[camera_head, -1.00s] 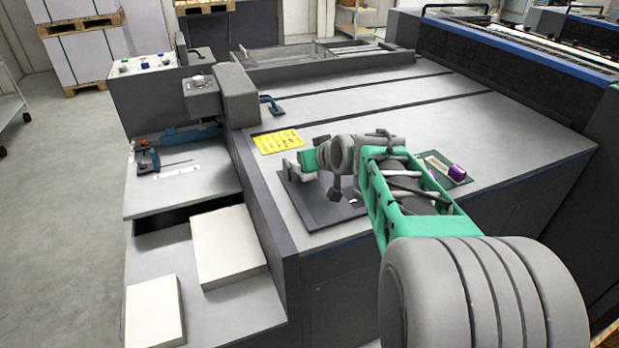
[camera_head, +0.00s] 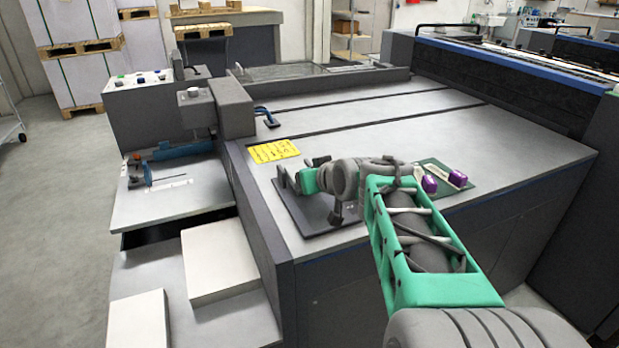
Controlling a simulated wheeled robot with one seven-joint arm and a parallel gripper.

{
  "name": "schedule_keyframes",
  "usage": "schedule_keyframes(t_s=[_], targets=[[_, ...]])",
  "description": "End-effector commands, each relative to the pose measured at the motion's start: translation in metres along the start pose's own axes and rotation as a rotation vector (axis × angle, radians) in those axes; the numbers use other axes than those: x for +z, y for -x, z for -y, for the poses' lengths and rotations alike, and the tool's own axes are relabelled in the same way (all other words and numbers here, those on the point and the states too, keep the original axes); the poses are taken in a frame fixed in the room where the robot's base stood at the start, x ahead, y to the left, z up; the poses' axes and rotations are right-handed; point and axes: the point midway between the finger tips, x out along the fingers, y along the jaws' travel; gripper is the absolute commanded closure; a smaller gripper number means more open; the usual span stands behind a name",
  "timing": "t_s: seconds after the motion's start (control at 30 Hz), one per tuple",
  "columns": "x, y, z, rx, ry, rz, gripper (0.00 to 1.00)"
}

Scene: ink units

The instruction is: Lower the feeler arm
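A small unit with blue parts (camera_head: 136,170) stands on the grey side shelf at the left. A thin dark rod (camera_head: 167,182) reaches right from it, low over a pale ruler-like strip; it may be the feeler arm, but I cannot be sure. A blue lever (camera_head: 267,116) also stands on the machine's top. My gripper (camera_head: 283,180) is at the end of my green and grey arm, above the left part of a dark mat, well right of the small unit. Its fingers show side-on and small, so their opening is unclear. I see nothing held.
A yellow note (camera_head: 274,151) lies on the machine top (camera_head: 400,125). A dark mat (camera_head: 317,220) lies below my gripper. Two purple-ended items (camera_head: 457,178) lie on a dark green mat. White paper stacks (camera_head: 217,262) stand on the lower left step. Floor at the left is clear.

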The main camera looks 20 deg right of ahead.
Motion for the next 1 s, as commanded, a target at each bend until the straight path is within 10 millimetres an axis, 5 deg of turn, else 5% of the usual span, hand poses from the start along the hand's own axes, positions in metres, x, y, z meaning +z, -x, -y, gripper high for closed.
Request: schedule_keyframes(t_s=[0.03, 0.2, 0.23, 0.47, 1.0], targets=[[0.0128, -0.0040, -0.0014, 0.001, -0.007, 0.026, 1.00], [0.0138, -0.0045, -0.0014, 0.001, -0.008, 0.028, 1.00], [0.0138, -0.0045, -0.0013, 0.000, -0.008, 0.028, 0.69], [0.0096, -0.0037, 0.0015, -0.004, -0.004, 0.019, 0.50], [0.0044, -0.0019, 0.0005, -0.002, -0.002, 0.009, 0.49]])
